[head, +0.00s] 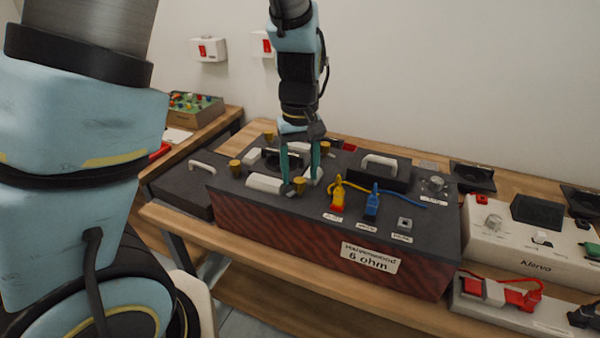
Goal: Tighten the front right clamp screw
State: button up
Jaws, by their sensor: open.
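The dark box (225,217) with a striped reddish front and a "6 ohm" label stands on the wooden bench. Several brass clamp screws stand on its top. The front right clamp screw (299,187) is nearest the front edge. Another brass screw (235,168) is at the front left and one (268,139) at the back left. My gripper (301,182) points straight down over the front right screw. Its teal fingers are apart, one on each side of the screw as seen here. I cannot tell whether either finger touches it. The fingers partly hide the clamp area behind.
A yellow plug (337,196) and a blue plug (371,203) with cables stand right of my gripper. A pale instrument (515,235) stands at the right, and a dark case (183,190) with a handle at the left.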

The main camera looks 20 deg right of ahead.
jog(key=shift+f, duration=0.65)
grip_shut()
